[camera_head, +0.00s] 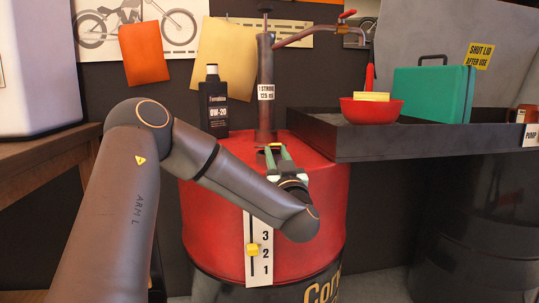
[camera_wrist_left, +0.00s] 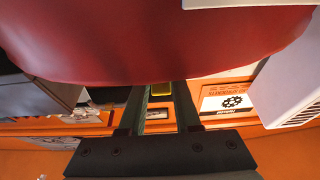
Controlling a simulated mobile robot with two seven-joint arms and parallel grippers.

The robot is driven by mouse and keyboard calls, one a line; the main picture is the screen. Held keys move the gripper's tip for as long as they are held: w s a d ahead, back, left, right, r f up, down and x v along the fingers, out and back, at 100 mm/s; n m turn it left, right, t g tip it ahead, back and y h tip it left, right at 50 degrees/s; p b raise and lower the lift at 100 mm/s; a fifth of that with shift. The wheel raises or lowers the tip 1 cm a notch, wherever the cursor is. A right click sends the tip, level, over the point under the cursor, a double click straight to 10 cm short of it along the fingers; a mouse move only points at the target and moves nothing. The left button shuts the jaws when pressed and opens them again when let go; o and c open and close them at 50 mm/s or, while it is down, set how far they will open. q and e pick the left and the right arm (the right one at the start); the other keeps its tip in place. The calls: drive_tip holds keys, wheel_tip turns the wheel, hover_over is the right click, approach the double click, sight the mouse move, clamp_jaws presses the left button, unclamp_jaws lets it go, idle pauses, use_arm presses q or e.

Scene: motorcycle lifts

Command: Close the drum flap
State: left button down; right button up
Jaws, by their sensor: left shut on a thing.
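The red drum (camera_head: 215,200) stands in the middle of the head view, and its side shows large in the left wrist view (camera_wrist_left: 160,40). My left gripper (camera_head: 275,149) reaches over the front edge of the drum top, close to the pump's foot. Its green fingers are shut on a small yellow tab, which shows between the fingertips in the left wrist view (camera_wrist_left: 161,88). The tab seems to belong to the drum flap. The flap itself is mostly hidden by my gripper, and I cannot tell its angle. My right gripper is not in view.
A hand pump (camera_head: 265,90) rises from the drum top, beside a black oil bottle (camera_head: 213,105). To the right, a dark tray (camera_head: 440,138) holds a red bowl (camera_head: 370,111) and a green case (camera_head: 432,95). A wooden bench (camera_head: 40,160) is at the left.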

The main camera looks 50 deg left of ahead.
use_arm(q)
drive_tip(key=shift+a+f, duration=0.15)
drive_tip(key=c, duration=1.1)
unclamp_jaws()
drive_tip(key=shift+o, duration=0.9)
drive_tip(key=shift+a+f, duration=0.1)
drive_tip(key=o, duration=0.3)
drive_tip(key=shift+d, duration=0.2)
